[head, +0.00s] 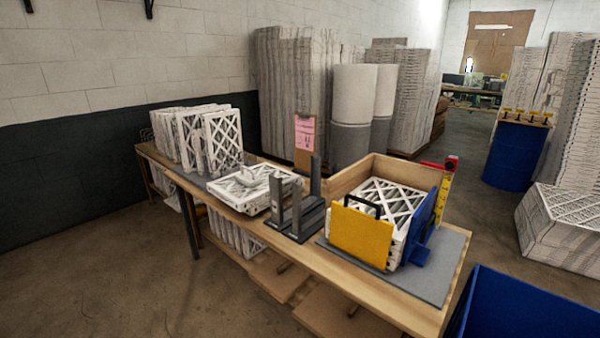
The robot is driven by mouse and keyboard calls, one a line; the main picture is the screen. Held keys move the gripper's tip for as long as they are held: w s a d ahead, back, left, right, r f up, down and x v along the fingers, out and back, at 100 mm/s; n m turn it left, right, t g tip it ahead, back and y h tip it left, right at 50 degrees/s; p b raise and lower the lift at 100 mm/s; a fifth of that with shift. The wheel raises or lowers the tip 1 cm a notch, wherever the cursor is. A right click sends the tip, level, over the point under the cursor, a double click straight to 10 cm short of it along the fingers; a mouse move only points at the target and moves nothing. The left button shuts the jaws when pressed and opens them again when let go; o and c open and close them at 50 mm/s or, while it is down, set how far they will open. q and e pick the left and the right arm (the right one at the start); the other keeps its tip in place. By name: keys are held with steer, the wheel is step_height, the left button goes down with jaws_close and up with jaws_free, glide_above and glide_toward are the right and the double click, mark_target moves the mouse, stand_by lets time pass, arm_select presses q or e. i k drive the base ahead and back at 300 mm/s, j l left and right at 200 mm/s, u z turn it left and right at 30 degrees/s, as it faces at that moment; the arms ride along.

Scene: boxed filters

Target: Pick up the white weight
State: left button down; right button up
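A small white piece (252,179), which looks like the white weight, lies on top of a flat white-framed filter (262,202) near the middle of the workbench. It blends with the filter's white lattice, so its exact outline is hard to tell. Neither of my grippers nor my arms shows in the head view, and nothing is seen touching the white piece.
Upright filters (208,140) stand at the bench's far left. A grey slotted stand (297,217) is right of the flat filter. A wooden box (358,172) with stacked filters, a yellow plate (361,236) and a blue bracket (423,230) fill the right. A blue bin (525,310) is front right.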

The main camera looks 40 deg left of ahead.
mark_target(249, 179)
steer(key=u, duration=1.7)
steer(key=i, duration=0.1)
